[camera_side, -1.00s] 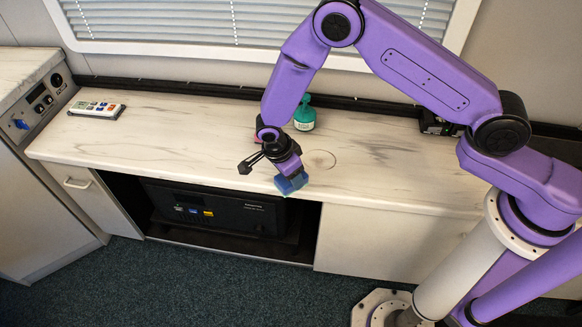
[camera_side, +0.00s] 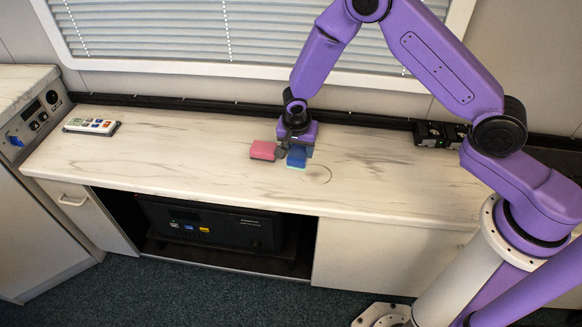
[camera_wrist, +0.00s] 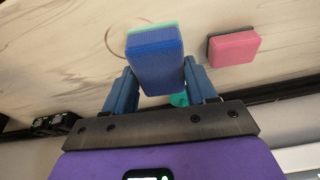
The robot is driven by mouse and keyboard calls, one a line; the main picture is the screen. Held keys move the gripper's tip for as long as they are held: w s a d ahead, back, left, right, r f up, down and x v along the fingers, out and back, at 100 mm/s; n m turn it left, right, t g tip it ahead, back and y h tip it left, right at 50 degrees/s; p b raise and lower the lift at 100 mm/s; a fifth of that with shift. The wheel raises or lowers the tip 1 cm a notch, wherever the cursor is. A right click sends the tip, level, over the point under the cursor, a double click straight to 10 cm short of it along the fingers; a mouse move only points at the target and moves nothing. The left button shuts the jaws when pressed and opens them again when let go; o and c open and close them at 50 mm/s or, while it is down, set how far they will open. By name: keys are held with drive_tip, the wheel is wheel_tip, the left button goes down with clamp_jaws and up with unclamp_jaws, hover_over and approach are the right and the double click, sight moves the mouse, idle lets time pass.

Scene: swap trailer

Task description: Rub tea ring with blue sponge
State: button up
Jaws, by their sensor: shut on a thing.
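My gripper (camera_side: 296,150) is shut on the blue sponge (camera_side: 297,157), which has a green layer on its lower side. In the wrist view the blue sponge (camera_wrist: 156,62) sits between the two fingers. The tea ring (camera_side: 316,174) is a faint brown circle on the worktop, just right of and nearer than the sponge in the side view. In the wrist view part of the tea ring (camera_wrist: 108,42) shows beside the sponge. Whether the sponge touches the worktop is hard to tell.
A pink sponge (camera_side: 263,150) lies just left of my gripper; it also shows in the wrist view (camera_wrist: 233,47). A remote (camera_side: 92,126) lies at the left. Black boxes (camera_side: 440,134) stand at the back right. A bit of a green thing (camera_wrist: 179,99) shows between the fingers. The worktop's front is clear.

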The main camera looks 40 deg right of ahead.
drive_tip(key=shift+w+d+r+n, duration=0.2)
drive_tip(key=shift+w+d+n, duration=0.15)
drive_tip(key=shift+d+n, duration=0.3)
drive_tip(key=shift+s+a+f+x, duration=0.1)
drive_tip(key=shift+s+a+x, duration=0.1)
drive_tip(key=shift+x, duration=1)
drive_tip(key=shift+s+a+f+x, duration=0.1)
drive_tip(key=shift+s+a+x, duration=0.1)
drive_tip(key=shift+x, duration=0.95)
drive_tip(key=shift+s+a+x, duration=0.15)
drive_tip(key=shift+a+x, duration=0.1)
drive_tip(key=shift+x, duration=0.95)
drive_tip(key=shift+s+d+f, duration=0.1)
drive_tip(key=shift+d+f, duration=0.05)
drive_tip(key=shift+f, duration=0.15)
drive_tip(key=shift+c, duration=0.4)
drive_tip(key=shift+s+d, duration=2.8)
drive_tip(key=shift+s, duration=0.05)
drive_tip(key=shift+w+a, duration=3.05)
drive_tip(key=shift+a, duration=0.05)
drive_tip(key=shift+d, duration=0.3)
drive_tip(key=shift+s+d, duration=2.85)
drive_tip(key=shift+s, duration=0.1)
drive_tip(key=shift+w+a, duration=3)
drive_tip(key=shift+a, duration=0.05)
drive_tip(key=shift+d+r, duration=0.1)
drive_tip(key=shift+r, duration=4)
